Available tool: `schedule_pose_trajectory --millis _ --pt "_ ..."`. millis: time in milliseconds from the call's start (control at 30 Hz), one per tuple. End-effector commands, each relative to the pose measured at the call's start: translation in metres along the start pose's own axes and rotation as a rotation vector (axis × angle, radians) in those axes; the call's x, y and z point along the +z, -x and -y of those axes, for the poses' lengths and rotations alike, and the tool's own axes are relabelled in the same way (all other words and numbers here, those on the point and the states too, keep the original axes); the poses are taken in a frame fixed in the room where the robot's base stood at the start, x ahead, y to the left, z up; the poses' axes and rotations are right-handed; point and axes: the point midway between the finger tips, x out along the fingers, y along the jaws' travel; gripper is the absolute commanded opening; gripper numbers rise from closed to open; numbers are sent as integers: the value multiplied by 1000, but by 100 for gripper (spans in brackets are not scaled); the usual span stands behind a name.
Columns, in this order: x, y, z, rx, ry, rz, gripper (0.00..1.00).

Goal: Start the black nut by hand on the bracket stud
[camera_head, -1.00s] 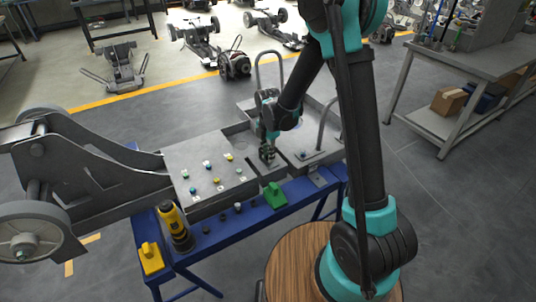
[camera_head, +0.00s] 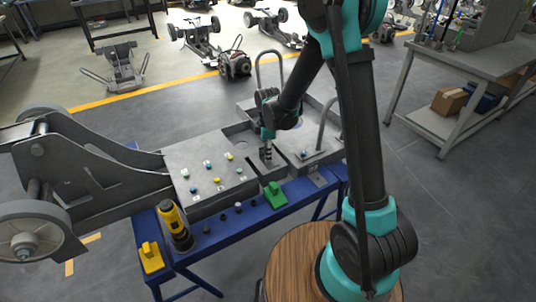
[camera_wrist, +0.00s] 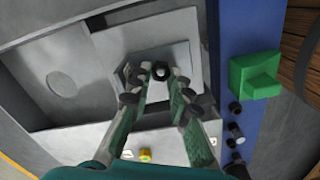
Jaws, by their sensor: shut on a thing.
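My gripper (camera_wrist: 160,76) points down at a light grey bracket plate (camera_wrist: 122,55) in the wrist view. Its fingertips are shut on a small dark nut (camera_wrist: 160,70), which shows a lighter centre. In the head view my gripper (camera_head: 266,156) is low in the grey chassis, right of the panel with coloured pieces. The nut cannot be made out there. The fingertips and nut hide the stud, so I cannot tell whether the nut touches it or sits on its thread.
The grey panel (camera_head: 205,174) carries several coloured pieces. On the blue bench rail are a green block (camera_head: 274,195), several small dark pieces, a yellow-black tool (camera_head: 175,226) and a yellow block (camera_head: 151,258). A curved grey bar (camera_head: 325,122) rises right of my gripper.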

Motion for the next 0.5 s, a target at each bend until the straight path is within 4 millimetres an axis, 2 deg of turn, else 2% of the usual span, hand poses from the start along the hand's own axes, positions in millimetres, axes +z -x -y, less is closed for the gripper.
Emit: schedule_pose_trajectory --millis 200,500 --pt "0 0 -1 0 -178 0 0" --pt "0 0 -1 0 -195 0 0"
